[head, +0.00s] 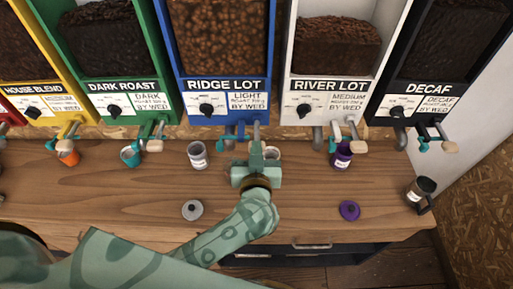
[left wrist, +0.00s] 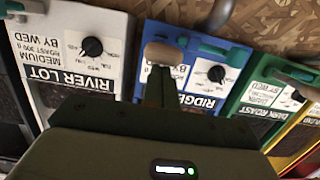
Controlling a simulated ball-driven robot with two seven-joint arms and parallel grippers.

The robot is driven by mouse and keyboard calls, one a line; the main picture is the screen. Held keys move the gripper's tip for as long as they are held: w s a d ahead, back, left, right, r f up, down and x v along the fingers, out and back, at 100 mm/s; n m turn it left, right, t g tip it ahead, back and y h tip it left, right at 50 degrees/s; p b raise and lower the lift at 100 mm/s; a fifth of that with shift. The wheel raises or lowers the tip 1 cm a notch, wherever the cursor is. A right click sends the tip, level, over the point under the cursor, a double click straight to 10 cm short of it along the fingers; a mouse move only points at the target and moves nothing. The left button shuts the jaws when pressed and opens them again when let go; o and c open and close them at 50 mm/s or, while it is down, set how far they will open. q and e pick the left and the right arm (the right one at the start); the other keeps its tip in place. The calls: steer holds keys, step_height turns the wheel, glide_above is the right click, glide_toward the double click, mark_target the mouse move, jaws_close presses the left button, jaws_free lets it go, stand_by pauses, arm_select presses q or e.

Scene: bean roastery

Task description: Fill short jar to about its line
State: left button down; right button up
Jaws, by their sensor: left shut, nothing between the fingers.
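My left gripper (head: 257,150) is shut and empty at the Ridge Lot dispenser's (head: 222,90) outlet. In the left wrist view its fingers (left wrist: 164,75) point at a wooden lever knob (left wrist: 163,54), which looks at or just beyond the tips; I cannot tell if they touch. A small pale container (head: 272,153) stands right behind the gripper, partly hidden; its fill and line do not show. A grey jar with a white label (head: 197,155) stands to the left. A purple jar (head: 341,160) stands under River Lot. Which jar is the short one is unclear. My right gripper is not in view.
A grey lid (head: 192,210) and a purple lid (head: 349,210) lie on the wooden counter (head: 110,190). Orange (head: 68,157) and teal (head: 130,157) cups stand at the left. A dark mug (head: 422,190) stands near the right edge. The front middle counter is partly under my arm.

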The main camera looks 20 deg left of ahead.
arm_select(q)
step_height(320, 180, down, 6)
steer(key=t+y+b, duration=0.1)
steer(key=t+b, duration=0.3)
steer(key=b, duration=0.2)
steer(key=shift+r, duration=0.2)
steer(key=shift+w, duration=0.1)
steer(key=shift+f, duration=0.45)
stand_by(1.8)
steer(key=shift+r, duration=0.1)
stand_by(2.8)
